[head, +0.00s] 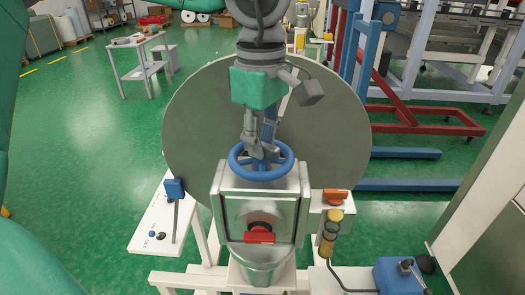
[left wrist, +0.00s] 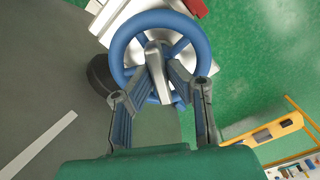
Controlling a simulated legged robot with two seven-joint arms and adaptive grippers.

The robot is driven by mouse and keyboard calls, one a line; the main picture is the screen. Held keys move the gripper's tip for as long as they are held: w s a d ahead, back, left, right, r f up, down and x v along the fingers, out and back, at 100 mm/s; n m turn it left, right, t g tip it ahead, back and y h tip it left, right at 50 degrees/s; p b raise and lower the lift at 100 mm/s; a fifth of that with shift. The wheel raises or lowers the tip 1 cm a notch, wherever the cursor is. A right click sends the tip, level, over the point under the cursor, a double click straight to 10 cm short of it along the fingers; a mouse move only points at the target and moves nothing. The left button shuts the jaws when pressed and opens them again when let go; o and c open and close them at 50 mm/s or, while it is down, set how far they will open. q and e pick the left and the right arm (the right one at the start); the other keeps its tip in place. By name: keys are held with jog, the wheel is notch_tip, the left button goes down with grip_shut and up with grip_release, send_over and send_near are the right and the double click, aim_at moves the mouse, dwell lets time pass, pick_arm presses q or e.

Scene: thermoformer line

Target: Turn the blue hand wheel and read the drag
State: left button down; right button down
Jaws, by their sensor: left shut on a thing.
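The blue hand wheel (head: 285,171) lies flat on top of a white box-shaped housing (head: 228,183) in front of a large grey disc. My left gripper (head: 262,154) reaches down from above onto the wheel's middle. In the left wrist view, its fingers (left wrist: 157,50) converge inside the rim of the hand wheel (left wrist: 197,38), over the hub area. The gripper is shut on the wheel; I cannot tell whether it grips the hub or a spoke. The fingers cover part of the hub and spokes. I see no readable drag value. My right gripper is not in view.
The grey disc (head: 195,130) stands close behind the wheel. An orange switch (head: 335,196) and a yellow-handled tool (head: 329,238) are at right. A panel (head: 158,222) stands at left.

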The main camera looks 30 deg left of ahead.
pick_arm(q)
jog(key=m, duration=0.2)
jog(key=shift+m, duration=0.3)
jog(key=shift+m, duration=1.4)
jog(key=shift+m, duration=0.7)
jog(key=c, duration=1.8)
grip_release()
jog(key=shift+m, duration=0.4)
jog(key=o, duration=0.4)
jog(key=shift+r, duration=0.15)
